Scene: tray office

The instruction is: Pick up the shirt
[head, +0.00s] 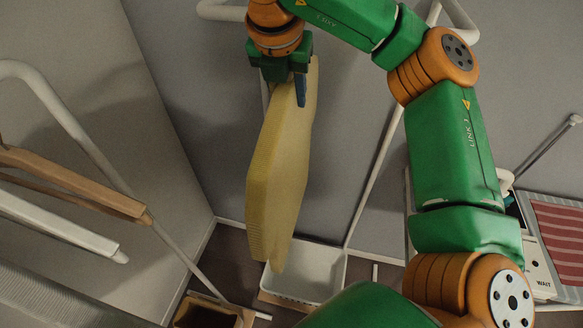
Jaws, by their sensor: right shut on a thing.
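A yellow shirt (277,170), looking like a thick stiff slab with ribbed edges, hangs nearly upright in the upper middle of the head view. My right gripper (284,92) points down from above and is shut on its top edge. One dark finger shows on the near side; the other is mostly hidden. The shirt's lower end hangs in front of a white bin (325,283); I cannot tell whether it is above the bin's opening. My left gripper is out of view.
A brown open box (203,314) stands at the bottom, left of the bin. A wooden bar (75,182) and white rails (62,226) reach in from the left. A red striped cloth (562,238) lies at the right. A grey wall stands behind.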

